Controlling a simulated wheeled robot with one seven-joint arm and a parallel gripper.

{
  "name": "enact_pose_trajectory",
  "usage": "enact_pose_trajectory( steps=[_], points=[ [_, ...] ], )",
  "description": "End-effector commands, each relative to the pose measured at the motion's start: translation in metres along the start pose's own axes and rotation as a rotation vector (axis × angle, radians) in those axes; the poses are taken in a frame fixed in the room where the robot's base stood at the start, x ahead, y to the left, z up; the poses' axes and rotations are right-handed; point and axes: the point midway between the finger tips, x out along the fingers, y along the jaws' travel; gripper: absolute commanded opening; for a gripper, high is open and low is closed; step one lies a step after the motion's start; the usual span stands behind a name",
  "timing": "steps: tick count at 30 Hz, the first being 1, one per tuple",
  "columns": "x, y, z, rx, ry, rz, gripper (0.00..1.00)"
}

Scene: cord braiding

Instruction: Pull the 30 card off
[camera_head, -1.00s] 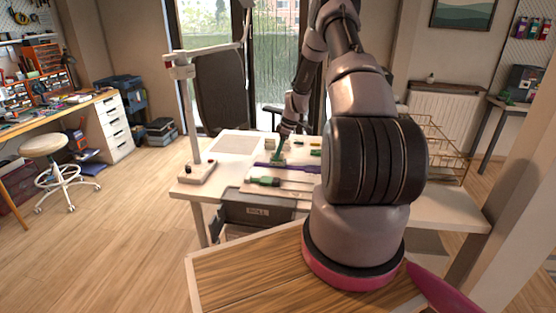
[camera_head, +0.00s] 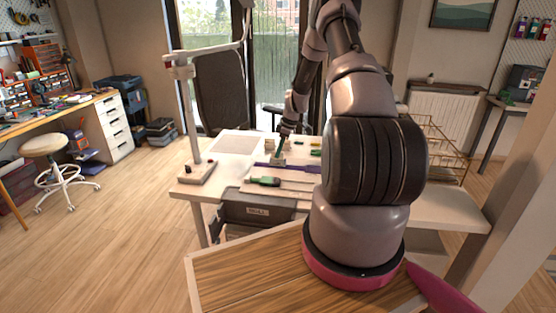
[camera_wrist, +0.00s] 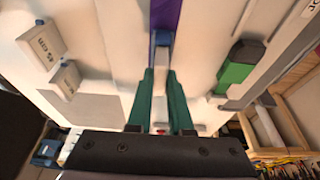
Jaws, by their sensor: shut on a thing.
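My gripper (camera_wrist: 161,75) has green fingers, shut on a small pale piece (camera_wrist: 161,62) at the end of a purple strip (camera_wrist: 167,16) in the wrist view. This piece may be the 30 card; no number on it can be read. Two pale tags stand to the left: one reads 45 cm (camera_wrist: 42,44), the other (camera_wrist: 66,78) is only partly legible. In the head view my gripper (camera_head: 279,150) is low over the worktable, at the purple strip (camera_head: 300,168). The fingertips and the held piece are too small to make out there.
A green-handled tool (camera_head: 265,181) lies at the table's front, and a green block (camera_wrist: 238,66) is right of my fingers. A lamp-like stand (camera_head: 195,120) rises at the table's left. A wire rack (camera_head: 440,150) is at the right. A grey drawer box (camera_head: 257,209) sits below the front edge.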

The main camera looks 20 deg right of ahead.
Motion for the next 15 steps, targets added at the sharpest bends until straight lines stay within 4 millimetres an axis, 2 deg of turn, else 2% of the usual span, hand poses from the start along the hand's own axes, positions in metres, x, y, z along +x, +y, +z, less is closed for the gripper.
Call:
enact_pose_trajectory(
  steps=[15],
  points=[
    [-0.024,0.000,-0.008,0.000,0.001,0.001,0.00]
  ],
)
